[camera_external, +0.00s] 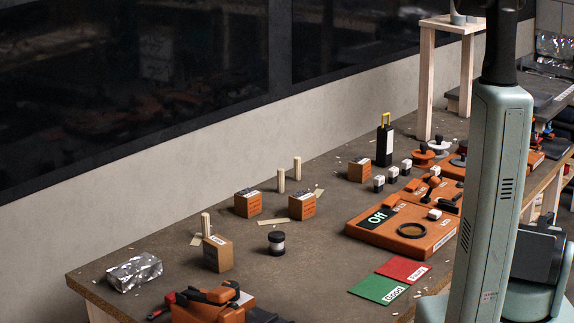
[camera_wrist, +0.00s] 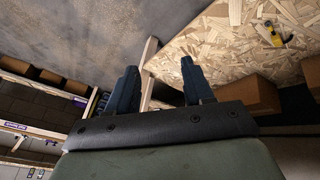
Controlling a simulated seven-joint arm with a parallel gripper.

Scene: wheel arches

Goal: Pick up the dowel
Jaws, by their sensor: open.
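Three pale wooden dowels stand upright on the bench in the external view. One dowel (camera_external: 281,180) is between and behind two small orange-brown boxes, another dowel (camera_external: 297,169) is just right of and behind it, and a third dowel (camera_external: 206,226) is nearer the front, partly hidden behind a cardboard box. My gripper (camera_wrist: 158,66) shows in the wrist view with its two dark fingers apart and nothing between them. It is outside the external view, and no dowel shows in the wrist view.
Orange-brown boxes (camera_external: 248,204), (camera_external: 302,206) and a cardboard box (camera_external: 217,254) stand close to the dowels. A dark-lidded jar (camera_external: 276,243) is nearby. A crumpled foil block (camera_external: 134,272) lies front left; an orange panel (camera_external: 400,228) lies right. The bench's back strip is mostly clear.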

